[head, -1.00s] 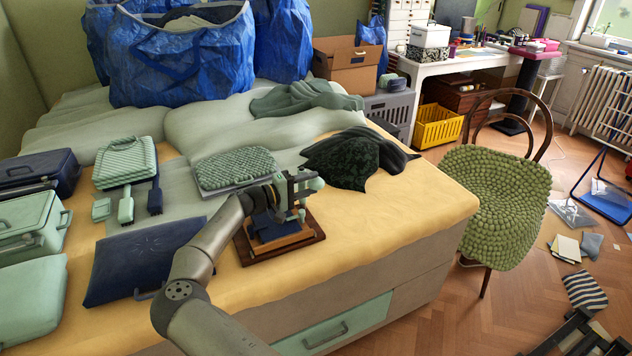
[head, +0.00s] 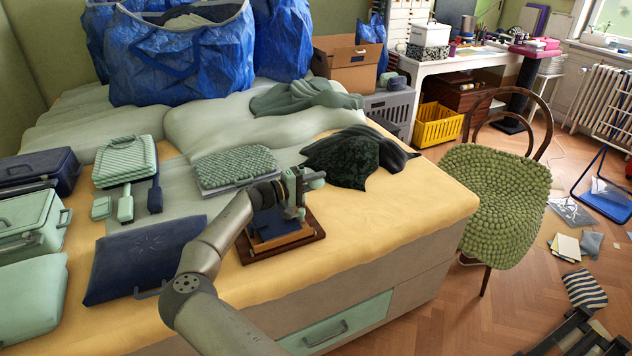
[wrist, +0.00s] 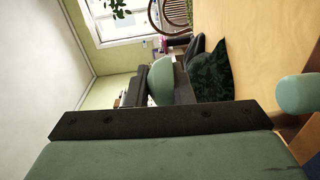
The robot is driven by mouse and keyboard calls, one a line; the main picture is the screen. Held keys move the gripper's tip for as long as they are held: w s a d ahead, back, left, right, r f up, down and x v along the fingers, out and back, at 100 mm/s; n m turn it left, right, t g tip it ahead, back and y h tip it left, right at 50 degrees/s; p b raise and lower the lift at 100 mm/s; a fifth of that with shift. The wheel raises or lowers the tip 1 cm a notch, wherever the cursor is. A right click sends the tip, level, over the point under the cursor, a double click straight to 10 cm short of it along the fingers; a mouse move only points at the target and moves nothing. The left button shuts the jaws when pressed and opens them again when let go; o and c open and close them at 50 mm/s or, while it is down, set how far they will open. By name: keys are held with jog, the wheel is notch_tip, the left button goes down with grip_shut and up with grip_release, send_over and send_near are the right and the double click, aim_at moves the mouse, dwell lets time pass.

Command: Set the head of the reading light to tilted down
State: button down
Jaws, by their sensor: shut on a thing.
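The reading light stands on a dark wooden base (head: 262,252) near the front edge of the bed. Mint-green parts of the light (head: 315,180) show at the right of my gripper (head: 296,187), above the base. My gripper is shut on the light's head, whose tilt I cannot read because the gripper hides much of it. In the wrist view, a rounded mint-green part (wrist: 161,82) shows beyond a broad green surface with a black strip across the bottom. Another mint-green rounded piece (wrist: 300,94) is at the right edge.
A knobbly green cushion (head: 235,167) lies behind the light, and a dark green cloth heap (head: 352,158) lies to its right. A navy flat case (head: 140,262) lies to the left. The yellow bed top (head: 400,215) right of the light is clear.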

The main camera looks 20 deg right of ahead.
jog(key=shift+w+f+m+y+b, duration=0.1)
jog(key=shift+f+m+y+b, duration=0.85)
jog(key=shift+b, duration=1.2)
jog(key=m+b, duration=0.1)
jog(key=b, duration=0.1)
jog(key=m+b, duration=0.2)
jog(key=shift+w+a+f+t+y, duration=0.15)
jog(key=shift+w+f+t+y, duration=0.05)
jog(key=shift+t+y, duration=0.2)
jog(key=shift+m, duration=0.25)
jog(key=c, duration=1.3)
grip_release()
jog(key=shift+o, duration=0.2)
jog(key=shift+a, duration=0.1)
jog(key=p+v, duration=0.1)
jog(key=v, duration=1.6)
jog(key=shift+a, duration=0.15)
